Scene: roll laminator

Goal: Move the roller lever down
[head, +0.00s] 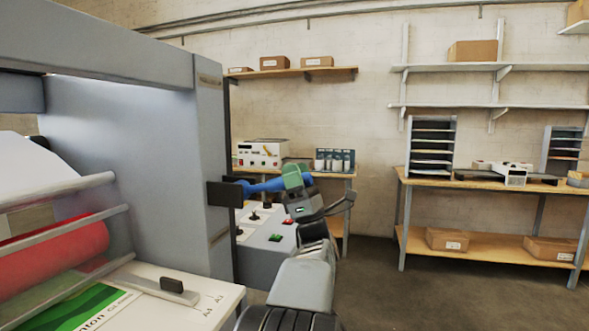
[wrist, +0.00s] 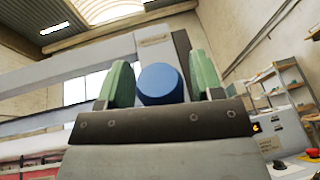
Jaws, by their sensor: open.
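The roller lever (head: 262,187) is a blue bar. It sticks out to the right, close to level, from a dark block (head: 224,194) on the side of the grey laminator. My gripper (head: 294,178) has green fingers and is at the lever's free end, which it partly hides in the head view. In the wrist view the lever's round blue end (wrist: 161,85) sits between the two fingers of my gripper (wrist: 160,84). The fingers are open, with a gap visible on both sides of the lever.
The laminator's side panel (head: 205,150) stands close to the left of my gripper. A control panel with buttons and knobs (head: 262,240) lies below the lever. A red roll (head: 55,255) and a printed sheet (head: 80,308) are at left. Shelves and workbenches stand farther back.

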